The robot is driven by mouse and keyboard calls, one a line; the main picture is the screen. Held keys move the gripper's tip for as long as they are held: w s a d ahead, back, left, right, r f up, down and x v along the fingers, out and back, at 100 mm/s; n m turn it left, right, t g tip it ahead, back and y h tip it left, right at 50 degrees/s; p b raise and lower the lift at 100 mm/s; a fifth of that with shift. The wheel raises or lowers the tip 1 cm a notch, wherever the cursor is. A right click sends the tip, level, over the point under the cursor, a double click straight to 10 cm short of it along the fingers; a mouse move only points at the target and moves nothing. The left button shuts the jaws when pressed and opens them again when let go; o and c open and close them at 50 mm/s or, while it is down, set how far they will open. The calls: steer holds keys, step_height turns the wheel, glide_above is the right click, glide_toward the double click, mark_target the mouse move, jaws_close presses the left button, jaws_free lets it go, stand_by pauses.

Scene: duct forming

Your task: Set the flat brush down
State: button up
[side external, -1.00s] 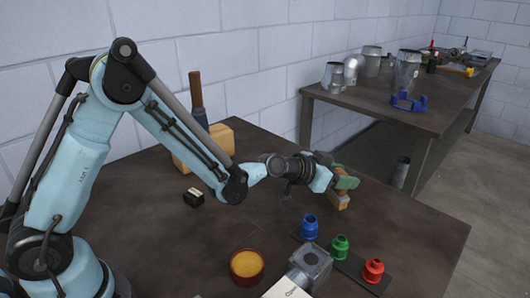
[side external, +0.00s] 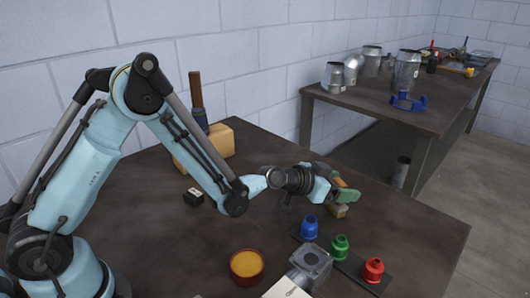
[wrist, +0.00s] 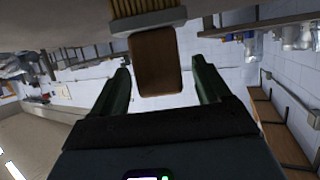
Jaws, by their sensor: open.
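The flat brush (side external: 339,211) has tan bristles and a brown handle. In the side view it is under and between my gripper's green fingers, low at the dark table, and partly hidden by them. In the wrist view its brown handle (wrist: 156,62) lies between the two fingers, with the metal band and bristles at the top edge. My gripper (side external: 342,187) is open; the wrist view shows gaps between the handle and both fingers (wrist: 163,72). The brush seems upright with its bristles toward the table; the contact itself is hard to see.
Blue (side external: 309,227), green (side external: 340,247) and red (side external: 373,270) fittings stand on a dark strip in front of my gripper. An orange-filled bowl (side external: 246,266), a grey metal block (side external: 310,265), a small black box (side external: 193,197) and a wooden block (side external: 217,143) are also on the table.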

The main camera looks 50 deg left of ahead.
steer(key=shift+r, duration=0.1)
steer(key=shift+s+a+r, duration=0.1)
steer(key=shift+s+r, duration=0.05)
steer(key=shift+s, duration=0.1)
steer(key=s+a+r+n+g+y, duration=0.1)
steer(key=s+a, duration=0.3)
steer(key=s, duration=0.4)
steer(key=s+a+r+n+g+y, duration=0.2)
steer(key=s+a+r, duration=0.2)
steer(key=s, duration=0.5)
steer(key=s+a+r+n+g+y, duration=0.1)
steer(key=s+a+r+g+y, duration=0.1)
steer(key=s+a, duration=0.3)
steer(key=s+r, duration=0.1)
steer(key=s, duration=0.2)
steer(key=shift+s+a+n+g, duration=0.15)
steer(key=shift+s+n+g, duration=0.15)
